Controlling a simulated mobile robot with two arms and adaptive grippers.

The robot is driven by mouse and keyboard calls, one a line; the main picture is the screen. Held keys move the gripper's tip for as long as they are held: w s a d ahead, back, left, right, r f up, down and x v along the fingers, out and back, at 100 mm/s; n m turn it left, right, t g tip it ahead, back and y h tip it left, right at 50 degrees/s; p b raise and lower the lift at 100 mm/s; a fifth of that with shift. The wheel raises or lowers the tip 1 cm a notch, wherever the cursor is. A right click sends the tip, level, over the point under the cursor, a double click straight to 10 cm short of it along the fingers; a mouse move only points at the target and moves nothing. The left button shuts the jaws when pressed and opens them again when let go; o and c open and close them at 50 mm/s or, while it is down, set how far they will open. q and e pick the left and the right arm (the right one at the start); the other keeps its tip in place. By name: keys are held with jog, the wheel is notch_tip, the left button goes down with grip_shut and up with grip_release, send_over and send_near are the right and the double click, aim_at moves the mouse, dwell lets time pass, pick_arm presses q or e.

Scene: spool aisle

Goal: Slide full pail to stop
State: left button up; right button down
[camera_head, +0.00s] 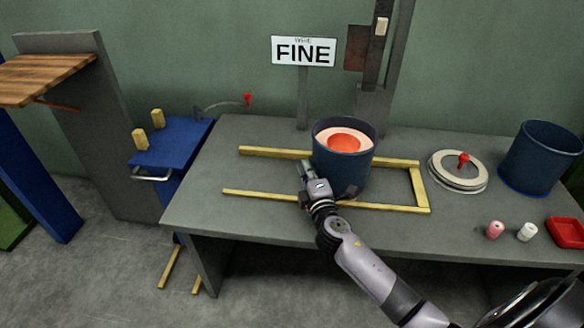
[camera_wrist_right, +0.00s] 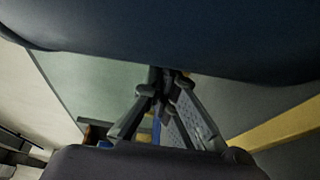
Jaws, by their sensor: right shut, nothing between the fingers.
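The full pail (camera_head: 343,178) is dark blue and stands upright on the bench between two yellow rails. It holds pale pink material with an orange-red middle. A yellow cross bar (camera_head: 419,188) joins the rails at their right end, with a gap between it and the pail. My right gripper (camera_head: 307,170) is shut and empty at the pail's left side; I cannot tell whether it touches. In the right wrist view the pail's dark wall (camera_wrist_right: 180,35) fills the top, close to the fingertips (camera_wrist_right: 165,82). My left gripper is out of view.
On the grey bench (camera_head: 240,220), right of the rails, are a round lid with a red knob (camera_head: 460,170), an empty blue pail (camera_head: 541,158), two small spools (camera_head: 494,230) and a red tray (camera_head: 566,233). A blue cart (camera_head: 170,145) stands left. A FINE sign (camera_head: 303,51) is behind.

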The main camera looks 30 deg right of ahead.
aim_at(362, 175)
jog(key=shift+h, duration=0.3)
jog(key=s+d, duration=0.2)
jog(key=d, duration=0.1)
jog(key=s+d, duration=0.2)
jog(key=d, duration=0.2)
jog(key=s+d, duration=0.3)
jog(key=d, duration=0.1)
jog(key=shift+s+d, duration=0.1)
jog(key=shift+d, duration=0.05)
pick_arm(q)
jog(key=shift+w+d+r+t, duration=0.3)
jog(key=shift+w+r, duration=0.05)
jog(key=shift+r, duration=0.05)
pick_arm(e)
jog(key=shift+s+d+r, duration=0.1)
jog(key=shift+s+d, duration=0.1)
jog(key=shift+d, duration=0.15)
